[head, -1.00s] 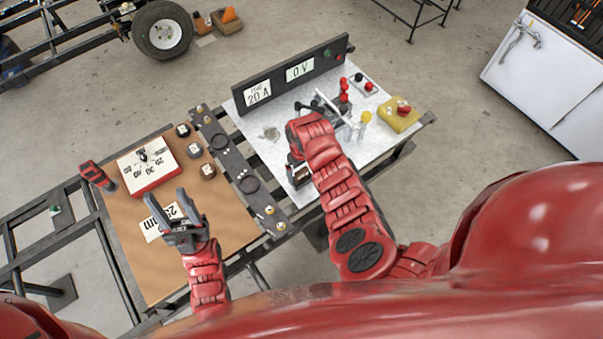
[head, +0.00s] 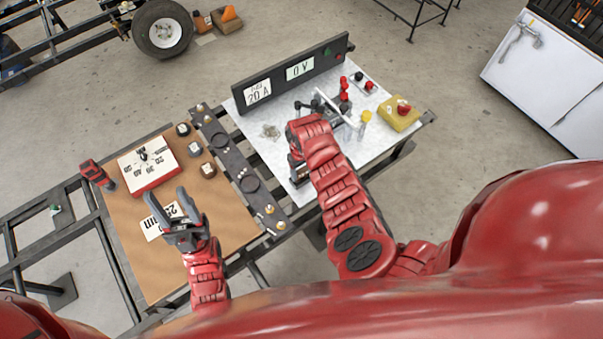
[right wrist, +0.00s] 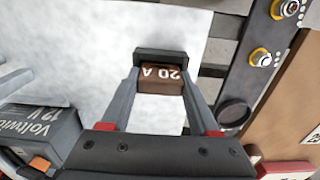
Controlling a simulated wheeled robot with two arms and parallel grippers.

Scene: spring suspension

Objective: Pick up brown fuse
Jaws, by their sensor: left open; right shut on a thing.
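The brown fuse (right wrist: 162,78), a small block marked "20 A", sits between the fingers of my right gripper in the right wrist view, its label upside down. My right gripper (right wrist: 160,72) is shut on it, over the white worktop (right wrist: 80,40). In the head view my right gripper (head: 296,168) is over the near left part of the white worktop, and the fuse is hard to make out there. I cannot tell whether the fuse touches the worktop. My left gripper (head: 165,212) is open and empty above the brown board.
A dark meter panel (head: 290,73) reading "20 A" and "0 V" stands behind the worktop. A grey "12 V" box (right wrist: 42,135) is close to my right gripper. A yellow box with a red button (head: 399,113) is at right. A dark rail (head: 225,150) divides worktop and brown board.

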